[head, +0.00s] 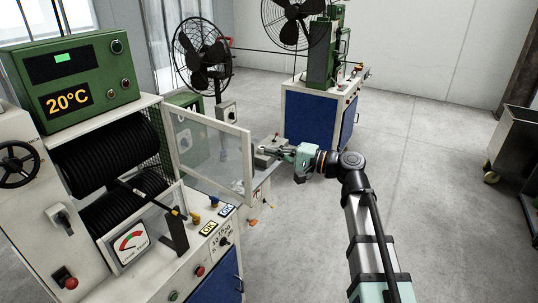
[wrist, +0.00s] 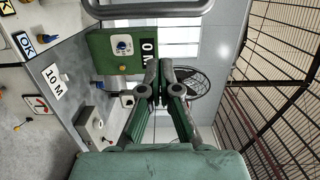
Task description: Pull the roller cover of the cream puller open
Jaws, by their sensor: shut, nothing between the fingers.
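The cream puller (head: 120,215) stands at the left in the head view, with two black ribbed rollers in its front. Its roller cover (head: 208,150), a clear pane in a cream frame, stands swung out to the right of the rollers, which are uncovered. My gripper (head: 262,151) is just right of the cover's outer edge; whether it touches the edge is unclear. In the wrist view my gripper (wrist: 161,80) has its fingers together and empty. A grey bar (wrist: 145,10) crosses the top of that view; I cannot tell if it belongs to the cover.
A green control box (head: 75,75) reading 20°C tops the puller. Black fans (head: 202,55) and a blue-and-cream machine (head: 318,115) stand behind. A metal cart (head: 515,150) is at the right. The floor (head: 435,170) between is clear.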

